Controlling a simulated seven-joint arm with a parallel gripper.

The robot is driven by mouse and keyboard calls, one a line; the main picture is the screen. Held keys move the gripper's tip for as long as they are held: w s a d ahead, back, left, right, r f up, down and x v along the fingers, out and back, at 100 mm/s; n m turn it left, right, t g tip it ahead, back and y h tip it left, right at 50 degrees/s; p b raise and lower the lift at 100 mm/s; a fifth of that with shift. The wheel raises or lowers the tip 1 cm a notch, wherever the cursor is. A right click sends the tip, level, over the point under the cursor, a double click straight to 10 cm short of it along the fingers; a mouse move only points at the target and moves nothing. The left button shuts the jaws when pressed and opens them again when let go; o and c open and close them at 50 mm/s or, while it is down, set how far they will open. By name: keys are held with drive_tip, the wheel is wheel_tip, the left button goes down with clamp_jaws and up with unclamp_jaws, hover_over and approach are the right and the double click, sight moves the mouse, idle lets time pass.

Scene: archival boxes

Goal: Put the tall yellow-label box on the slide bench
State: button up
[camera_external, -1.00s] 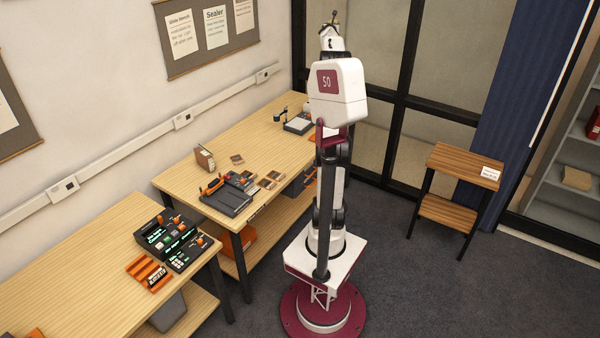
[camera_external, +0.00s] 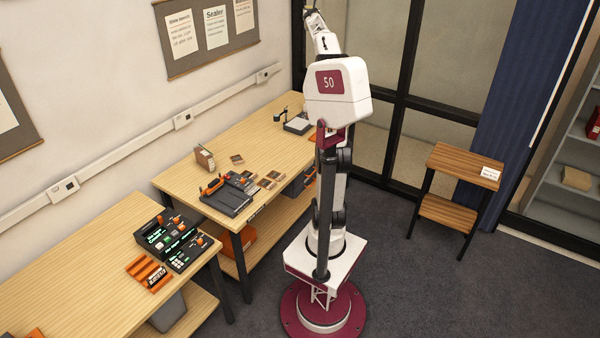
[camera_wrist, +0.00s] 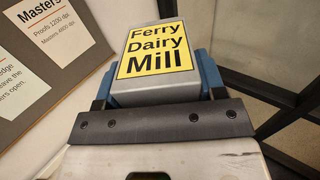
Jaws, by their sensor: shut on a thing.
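In the wrist view my gripper (camera_wrist: 155,82) is shut on a grey box (camera_wrist: 183,36), with a blue finger on each side. The box's yellow label (camera_wrist: 155,50) reads "Ferry Dairy Mill". In the external view my wrist is raised high at the top edge, and neither the fingers nor the box can be made out. A wooden bench (camera_external: 255,122) stands against the wall, below a poster (camera_external: 181,33) that seems to read "Slide bench" and one headed "Sealer".
The far bench carries a small upright box (camera_external: 204,157), a black tray-like device (camera_external: 227,197) and several small flat pieces. A nearer bench (camera_external: 90,235) holds dark devices with green displays (camera_external: 165,230). A wooden stand (camera_external: 462,162) is at right. Bare wood shows on both benches.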

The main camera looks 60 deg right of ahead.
drive_tip(key=w+a+r+n+t+y, duration=0.2)
drive_tip(key=w+a+r, duration=0.2)
drive_tip(key=a, duration=0.6)
wheel_tip(320, 180, up, 3)
drive_tip(key=shift+w+a+f+t+y, duration=0.1)
drive_tip(key=shift+w+a+t+y, duration=0.05)
drive_tip(key=shift+t+y, duration=0.2)
drive_tip(key=shift+w+f, duration=0.1)
drive_tip(key=w+a+f+n+t+y, duration=0.1)
drive_tip(key=w+a+f+n+y, duration=0.4)
drive_tip(key=f, duration=0.8)
drive_tip(key=w+a+f+t+y, duration=0.2)
drive_tip(key=w+a+f, duration=0.65)
drive_tip(key=f, duration=0.45)
drive_tip(key=w+a+f+n+t+y, duration=0.1)
drive_tip(key=w+a+f+n+y, duration=0.4)
drive_tip(key=f, duration=0.9)
drive_tip(key=s+a+f+m, duration=0.1)
drive_tip(key=a+f, duration=0.6)
drive_tip(key=f, duration=0.4)
drive_tip(key=s+a+f+m+h, duration=0.1)
drive_tip(key=a+f, duration=0.7)
drive_tip(key=f, duration=0.3)
drive_tip(key=s+a+f+h, duration=0.1)
drive_tip(key=a+f, duration=0.7)
drive_tip(key=f, duration=0.3)
drive_tip(key=shift+a+f+m, duration=0.15)
drive_tip(key=shift+f+m, duration=0.1)
drive_tip(key=shift+m, duration=0.15)
